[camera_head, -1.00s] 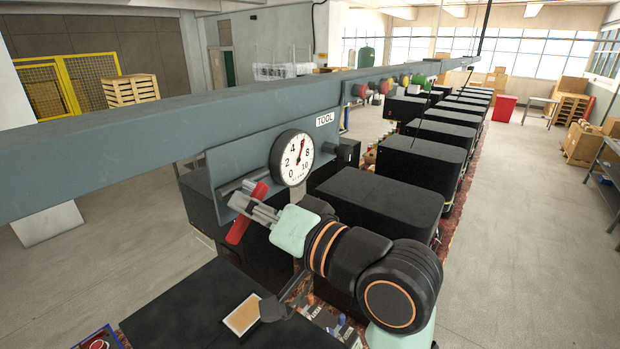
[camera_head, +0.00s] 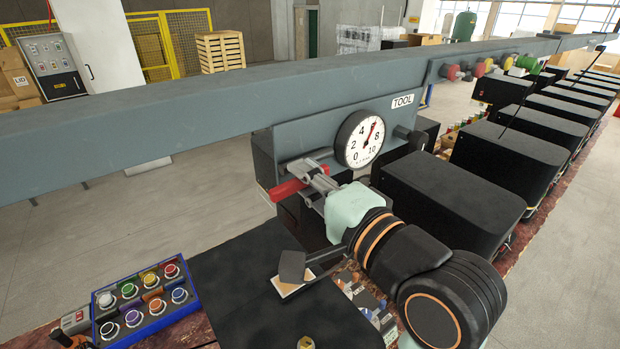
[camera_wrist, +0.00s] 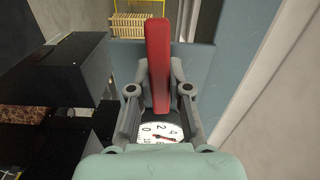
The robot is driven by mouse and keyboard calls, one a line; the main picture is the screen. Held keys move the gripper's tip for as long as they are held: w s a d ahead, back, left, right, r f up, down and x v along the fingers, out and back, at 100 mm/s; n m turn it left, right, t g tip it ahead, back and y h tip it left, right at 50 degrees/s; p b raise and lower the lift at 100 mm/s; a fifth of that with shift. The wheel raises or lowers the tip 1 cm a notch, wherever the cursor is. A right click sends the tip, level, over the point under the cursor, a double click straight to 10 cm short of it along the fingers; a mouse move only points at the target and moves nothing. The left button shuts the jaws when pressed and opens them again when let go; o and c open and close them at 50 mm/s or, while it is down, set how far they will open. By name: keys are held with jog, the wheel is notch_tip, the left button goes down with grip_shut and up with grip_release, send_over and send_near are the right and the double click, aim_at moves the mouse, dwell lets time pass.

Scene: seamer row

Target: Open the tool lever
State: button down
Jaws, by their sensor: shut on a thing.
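My gripper (camera_head: 312,178) is shut on the lever. In the wrist view the red lever (camera_wrist: 158,50) runs upright between the two fingers of my gripper (camera_wrist: 159,90), its far end beyond them. The gauge face (camera_wrist: 160,132) shows partly below it. The fingers hide the lever's pivot end.
A grey beam (camera_head: 200,115) runs across above the panel. Black machine housings (camera_head: 445,190) stand close to the right of my arm. A blue box of coloured round pieces (camera_head: 150,300) sits at lower left beside a black surface (camera_head: 245,275).

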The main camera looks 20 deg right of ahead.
dwell(0.4)
jog(key=c, duration=1.1)
grip_release()
jog(key=shift+s, duration=0.1)
jog(key=v, duration=1.1)
jog(key=shift+s+d, duration=0.15)
jog(key=shift+s, duration=0.25)
